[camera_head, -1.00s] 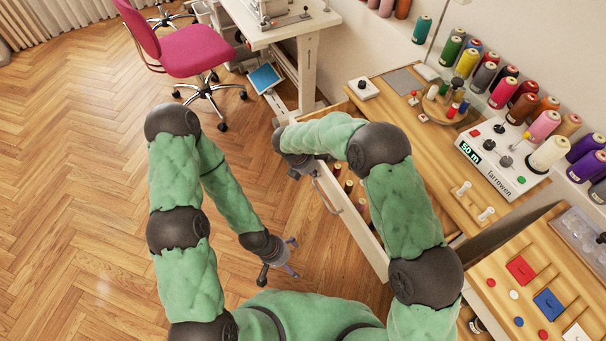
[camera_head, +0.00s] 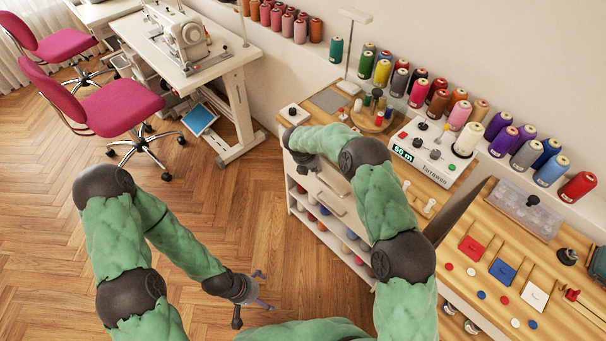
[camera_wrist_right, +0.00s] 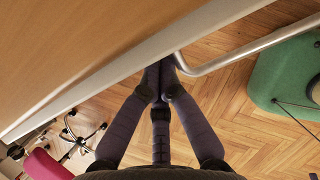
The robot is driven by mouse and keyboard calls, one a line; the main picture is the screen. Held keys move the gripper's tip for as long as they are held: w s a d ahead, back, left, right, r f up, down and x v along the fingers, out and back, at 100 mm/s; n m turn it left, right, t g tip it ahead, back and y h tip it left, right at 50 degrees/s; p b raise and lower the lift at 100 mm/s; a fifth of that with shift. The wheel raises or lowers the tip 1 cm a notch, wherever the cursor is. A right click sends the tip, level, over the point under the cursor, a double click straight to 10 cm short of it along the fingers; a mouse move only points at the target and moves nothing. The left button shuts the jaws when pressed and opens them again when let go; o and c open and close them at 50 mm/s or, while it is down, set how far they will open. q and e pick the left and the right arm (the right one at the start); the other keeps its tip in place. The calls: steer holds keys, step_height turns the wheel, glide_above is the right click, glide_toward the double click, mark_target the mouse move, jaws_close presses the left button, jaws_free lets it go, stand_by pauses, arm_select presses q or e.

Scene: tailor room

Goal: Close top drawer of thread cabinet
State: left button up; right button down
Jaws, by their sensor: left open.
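The thread cabinet (camera_head: 326,101) has a wooden top and a pale front with spools on its lower shelves. My right gripper (camera_wrist_right: 160,72) is at the cabinet's front, mostly hidden by my arm in the head view. In the right wrist view its fingers converge, look shut, and sit against or very near the white top edge of the drawer front (camera_wrist_right: 120,70), beside the metal handle (camera_wrist_right: 250,47). The drawer front lies close along the wooden top; I cannot tell whether a small gap is left. My left gripper (camera_head: 262,289) is open and empty above the floor.
A control box (camera_head: 432,152) and a round spool stand (camera_head: 372,120) are on the cabinet top. Thread spools line the wall ledge. A second wooden table (camera_head: 520,270) is at right. A sewing table (camera_head: 190,45) and pink chairs (camera_head: 117,106) are at left. The floor between is clear.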

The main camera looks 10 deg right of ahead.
steer(key=shift+w+d, duration=0.4)
steer(key=shift+d, duration=0.2)
steer(key=shift+a, duration=0.15)
arm_select(q)
steer(key=r+p, duration=0.2)
steer(key=s+r+p, duration=0.1)
steer(key=shift+a+r, duration=0.2)
steer(key=shift+a, duration=0.15)
arm_select(e)
steer(key=s+a+r, duration=0.4)
steer(key=a+r, duration=0.2)
steer(key=r, duration=0.3)
steer(key=shift+s, duration=0.3)
steer(key=shift+r, duration=0.1)
